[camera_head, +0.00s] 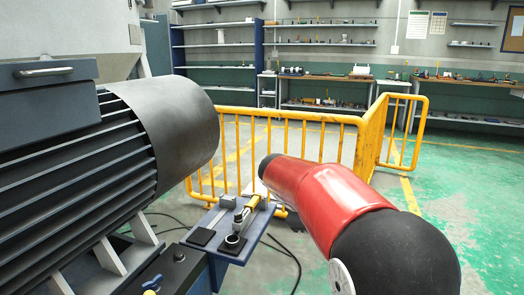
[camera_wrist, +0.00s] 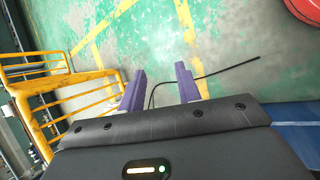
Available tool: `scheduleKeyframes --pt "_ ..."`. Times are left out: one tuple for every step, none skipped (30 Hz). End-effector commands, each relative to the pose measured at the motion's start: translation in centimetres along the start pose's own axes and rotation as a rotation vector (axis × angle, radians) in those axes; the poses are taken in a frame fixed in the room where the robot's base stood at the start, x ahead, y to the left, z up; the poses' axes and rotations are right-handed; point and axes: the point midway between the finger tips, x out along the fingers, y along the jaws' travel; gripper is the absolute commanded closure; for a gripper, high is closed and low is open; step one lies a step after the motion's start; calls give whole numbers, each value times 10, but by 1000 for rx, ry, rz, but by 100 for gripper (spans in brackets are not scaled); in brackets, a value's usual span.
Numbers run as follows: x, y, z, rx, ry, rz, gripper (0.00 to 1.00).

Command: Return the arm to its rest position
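My gripper (camera_wrist: 160,74) shows in the wrist view with two purple fingers spread apart. The gap between them is empty and shows the green floor behind, with a dark cable across it. In the head view my red and black arm extends from the lower right toward the middle, bent, with its dark end in front of the yellow barrier. My gripper is hidden in the head view. The arm does not visibly touch anything.
A large grey machine (camera_head: 120,150) fills the left. A blue stand (camera_head: 246,250) holds a tool with a yellow handle (camera_head: 252,203). A yellow barrier (camera_head: 290,118) stands behind; it also shows in the wrist view (camera_wrist: 70,84). Open green floor (camera_head: 480,200) lies right. Shelves and benches line the back.

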Motion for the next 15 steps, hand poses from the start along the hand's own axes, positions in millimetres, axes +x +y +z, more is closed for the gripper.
scheduleKeyframes --pt "-6 -12 25 83 52 -33 66" --pt "-8 -19 36 131 82 -52 66" --pt "-11 -30 50 195 119 -79 66" --pt "-14 -39 60 243 148 -97 66" --pt "-16 -49 69 292 173 -116 66" --pt "-20 -61 81 356 209 -139 66" --pt "-22 -72 90 406 234 -157 66" --pt "-25 -82 98 455 259 -175 66" --pt "-28 -96 108 520 292 -197 66" --pt "-29 -107 115 569 314 -215 66" --pt "-31 -118 122 618 338 -231 66" --pt "-33 -133 130 683 367 -253 66" --pt "-35 -144 135 732 389 -268 66" --pt "-36 -156 139 779 408 -283 66" --pt "-36 -170 144 840 433 -302 66"
